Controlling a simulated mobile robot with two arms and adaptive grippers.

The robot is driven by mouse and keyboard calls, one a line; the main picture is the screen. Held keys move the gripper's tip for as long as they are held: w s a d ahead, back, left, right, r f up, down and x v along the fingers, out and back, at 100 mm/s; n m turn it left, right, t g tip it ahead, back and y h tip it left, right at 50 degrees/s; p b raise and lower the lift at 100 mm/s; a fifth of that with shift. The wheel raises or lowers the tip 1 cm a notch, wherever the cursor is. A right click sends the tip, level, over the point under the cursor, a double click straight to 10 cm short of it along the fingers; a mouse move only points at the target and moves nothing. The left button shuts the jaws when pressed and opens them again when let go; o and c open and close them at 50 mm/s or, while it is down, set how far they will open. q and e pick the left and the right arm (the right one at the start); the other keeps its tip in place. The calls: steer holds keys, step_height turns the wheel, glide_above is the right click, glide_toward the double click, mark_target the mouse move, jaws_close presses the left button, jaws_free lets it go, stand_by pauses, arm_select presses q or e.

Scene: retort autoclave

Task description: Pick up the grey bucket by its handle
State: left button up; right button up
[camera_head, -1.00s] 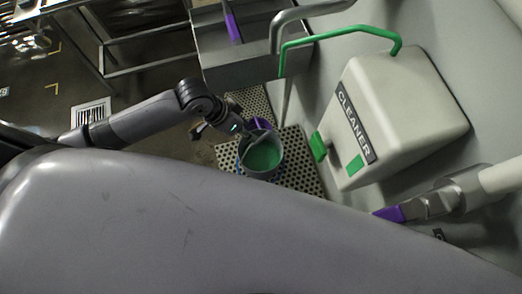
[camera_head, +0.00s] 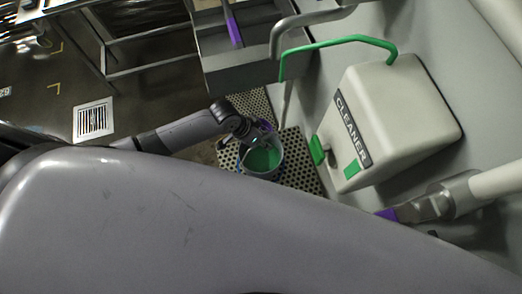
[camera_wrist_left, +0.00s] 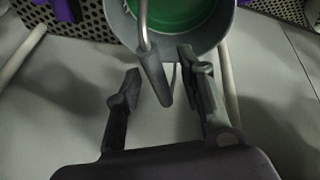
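The grey bucket (camera_head: 246,172) holds green liquid and stands on a perforated grate below the cleaner box. It also shows at the top of the left wrist view (camera_wrist_left: 222,42). Its metal handle ends in a dark grip (camera_wrist_left: 153,78) pointing down toward my gripper. My left gripper (camera_head: 262,138) is over the bucket's far rim in the head view. In the left wrist view my left gripper (camera_wrist_left: 161,72) is open, with a finger on each side of the handle grip and gaps visible. My right gripper is not in view.
The white cleaner box (camera_head: 405,125) with a green hose is mounted on the wall right of the bucket. A metal sink (camera_head: 240,67) is above. A purple-handled valve (camera_head: 400,213) is at right. The perforated grate (camera_head: 300,170) surrounds the bucket.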

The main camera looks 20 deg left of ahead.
arm_select(q)
jaws_close()
stand_by(0.4)
stand_by(0.6)
steer(key=shift+w+r, duration=0.15)
